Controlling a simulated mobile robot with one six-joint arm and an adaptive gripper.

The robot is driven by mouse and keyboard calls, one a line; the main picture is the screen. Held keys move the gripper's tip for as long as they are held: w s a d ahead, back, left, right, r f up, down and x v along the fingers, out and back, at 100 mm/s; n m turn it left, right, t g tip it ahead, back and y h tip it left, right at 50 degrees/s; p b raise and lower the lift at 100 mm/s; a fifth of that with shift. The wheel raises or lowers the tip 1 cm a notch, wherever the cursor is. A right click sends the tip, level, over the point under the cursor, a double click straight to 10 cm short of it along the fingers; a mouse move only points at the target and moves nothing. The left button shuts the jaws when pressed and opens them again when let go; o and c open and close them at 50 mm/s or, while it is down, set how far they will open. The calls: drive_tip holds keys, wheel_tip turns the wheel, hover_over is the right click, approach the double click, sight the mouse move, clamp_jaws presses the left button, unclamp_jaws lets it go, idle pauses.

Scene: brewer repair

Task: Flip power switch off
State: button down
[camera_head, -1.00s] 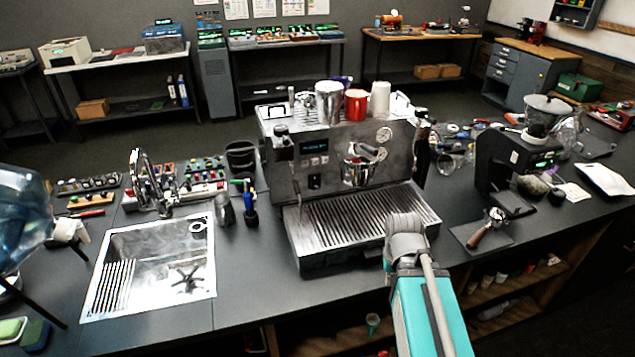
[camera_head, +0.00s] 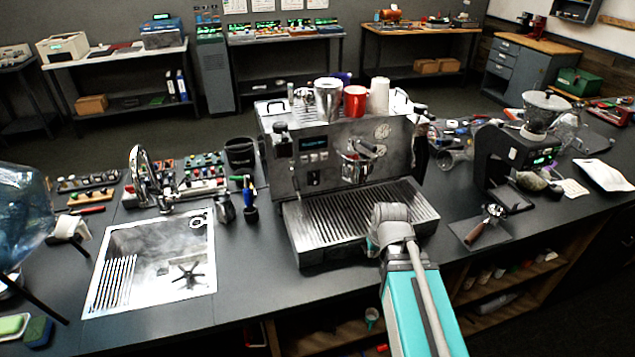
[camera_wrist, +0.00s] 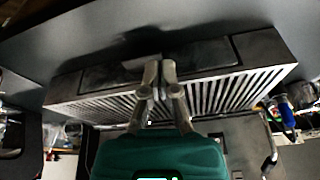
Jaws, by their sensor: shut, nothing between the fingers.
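The espresso machine (camera_head: 340,155) stands on the dark counter with its front toward me. A small power switch panel (camera_head: 313,178) sits low on the left of its front, below the display. Its lever position is too small to tell. The slotted drip tray (camera_head: 335,222) juts out below and also shows in the wrist view (camera_wrist: 225,92). My gripper (camera_wrist: 160,66) is shut and empty, with its fingers over the drip tray in the wrist view. In the head view my arm's end hides it, at the tray's right front, apart from the switch. The switch cannot be made out in the wrist view.
Cups (camera_head: 354,103) stand on top of the machine. A metal pitcher (camera_head: 225,208) and the sink (camera_head: 150,265) are to its left. A grinder (camera_head: 503,160) and a portafilter on a mat (camera_head: 484,225) are to its right.

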sight(316, 182)
drive_tip(key=w+a+r+n+t+y+p, duration=0.2)
drive_tip(key=w+a+r+t+y, duration=0.1)
drive_tip(key=w+a+r+t, duration=0.5)
drive_tip(key=w+a+r, duration=0.3)
drive_tip(key=w+a, duration=0.1)
drive_tip(key=w, duration=0.1)
drive_tip(key=shift+w+n, duration=0.25)
drive_tip(key=shift+n, duration=0.05)
drive_tip(key=shift+w+a, duration=0.1)
drive_tip(key=shift+a, duration=0.05)
drive_tip(key=b+x, duration=0.6)
drive_tip(key=x, duration=0.7)
drive_tip(key=shift+w+a+f+b, duration=0.1)
drive_tip(key=shift+w+a+b, duration=0.05)
drive_tip(key=shift+w+b, duration=0.2)
